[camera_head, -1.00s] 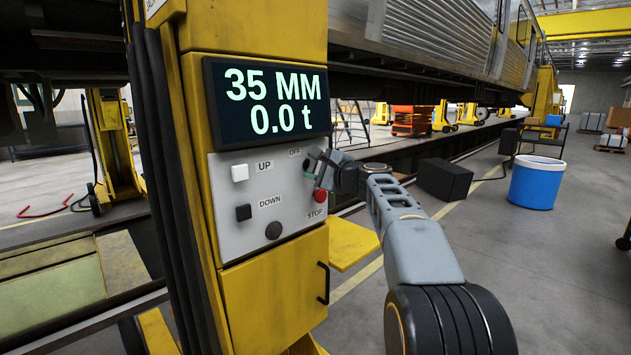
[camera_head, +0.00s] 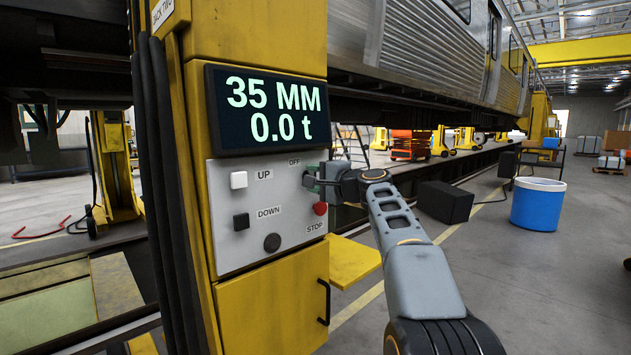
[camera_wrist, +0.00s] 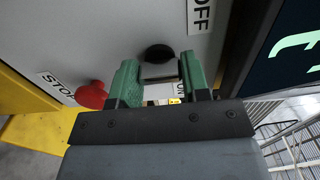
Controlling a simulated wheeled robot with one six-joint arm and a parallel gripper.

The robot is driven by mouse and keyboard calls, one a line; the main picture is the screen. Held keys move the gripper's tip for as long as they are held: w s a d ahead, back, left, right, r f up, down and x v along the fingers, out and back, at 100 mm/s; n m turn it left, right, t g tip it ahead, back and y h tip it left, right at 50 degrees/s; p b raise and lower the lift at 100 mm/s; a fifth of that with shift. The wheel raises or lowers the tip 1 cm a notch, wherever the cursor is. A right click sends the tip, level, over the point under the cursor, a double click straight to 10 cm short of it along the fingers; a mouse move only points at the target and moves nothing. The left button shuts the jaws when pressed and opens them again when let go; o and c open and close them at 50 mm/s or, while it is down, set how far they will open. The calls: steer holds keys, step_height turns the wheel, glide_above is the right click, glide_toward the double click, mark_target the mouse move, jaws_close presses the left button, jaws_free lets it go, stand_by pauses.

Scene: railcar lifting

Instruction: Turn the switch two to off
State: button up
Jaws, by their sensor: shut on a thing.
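The control panel (camera_head: 225,208) on the yellow lifting column carries a rotary switch under an OFF label (camera_head: 295,162). In the wrist view, the switch's black knob (camera_wrist: 158,54) shows between the green fingertips, beside the OFF label (camera_wrist: 200,14). My gripper (camera_head: 311,180) is at the panel's upper right and shut on this knob; it also shows in the wrist view (camera_wrist: 160,76). The exact angle of the knob is hard to tell. A red STOP button (camera_head: 320,208) sits just below my gripper.
A white UP button (camera_head: 239,180), a black DOWN button (camera_head: 241,221) and a round dark knob (camera_head: 272,243) are on the panel. The display (camera_head: 268,110) reads 35 MM and 0.0 t. A blue bin (camera_head: 538,204) and a black box (camera_head: 446,201) stand right.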

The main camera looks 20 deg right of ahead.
steer(key=o, duration=0.9)
steer(key=b+v, duration=0.1)
steer(key=v, duration=1.2)
steer(key=shift+s+d+b, duration=0.15)
steer(key=shift+s+b, duration=0.2)
steer(key=shift+b, duration=0.05)
